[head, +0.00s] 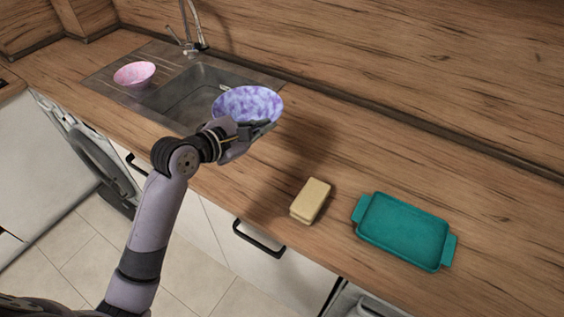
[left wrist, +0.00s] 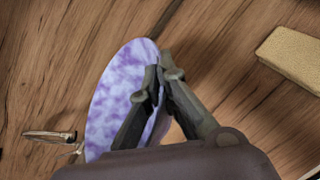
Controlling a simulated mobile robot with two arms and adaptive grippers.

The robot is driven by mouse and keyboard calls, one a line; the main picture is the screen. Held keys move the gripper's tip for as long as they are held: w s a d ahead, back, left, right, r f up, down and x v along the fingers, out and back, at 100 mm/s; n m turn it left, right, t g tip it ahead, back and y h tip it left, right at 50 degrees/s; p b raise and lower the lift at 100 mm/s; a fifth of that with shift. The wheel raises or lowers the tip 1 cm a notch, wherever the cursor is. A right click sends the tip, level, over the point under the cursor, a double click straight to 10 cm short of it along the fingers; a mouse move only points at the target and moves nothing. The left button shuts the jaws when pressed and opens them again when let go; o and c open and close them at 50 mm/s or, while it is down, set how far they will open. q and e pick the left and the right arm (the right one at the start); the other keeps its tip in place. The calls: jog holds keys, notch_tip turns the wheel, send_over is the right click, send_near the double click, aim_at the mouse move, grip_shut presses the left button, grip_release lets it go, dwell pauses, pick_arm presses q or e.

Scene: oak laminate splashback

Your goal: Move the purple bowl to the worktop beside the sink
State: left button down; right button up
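The purple bowl (head: 247,103) is mottled purple and white. In the head view it is held in the air near the right end of the sink (head: 190,96), tilted. My left gripper (head: 262,128) is shut on its rim. In the left wrist view the two fingers (left wrist: 158,75) close on the edge of the bowl (left wrist: 112,95), one on each side of the wall. The worktop (head: 330,150) beside the sink lies to the right, bare near the bowl. My right gripper is in neither view.
A pink bowl (head: 134,74) stands on the drainer left of the basin. A tap (head: 195,40) rises behind the sink. A yellow sponge (head: 311,200) and a teal tray (head: 404,231) lie on the worktop to the right, with free room between them and the sink.

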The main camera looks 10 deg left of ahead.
pick_arm(q)
notch_tip(320, 180, down, 12)
jog(key=shift+f+b, duration=0.35)
jog(key=shift+f, duration=2)
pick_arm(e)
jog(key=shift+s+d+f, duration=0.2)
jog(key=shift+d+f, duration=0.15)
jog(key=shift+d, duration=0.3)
pick_arm(q)
jog(key=c, duration=2.3)
grip_release()
jog(key=shift+s+f, duration=0.1)
jog(key=shift+f, duration=0.05)
jog(key=o, duration=0.5)
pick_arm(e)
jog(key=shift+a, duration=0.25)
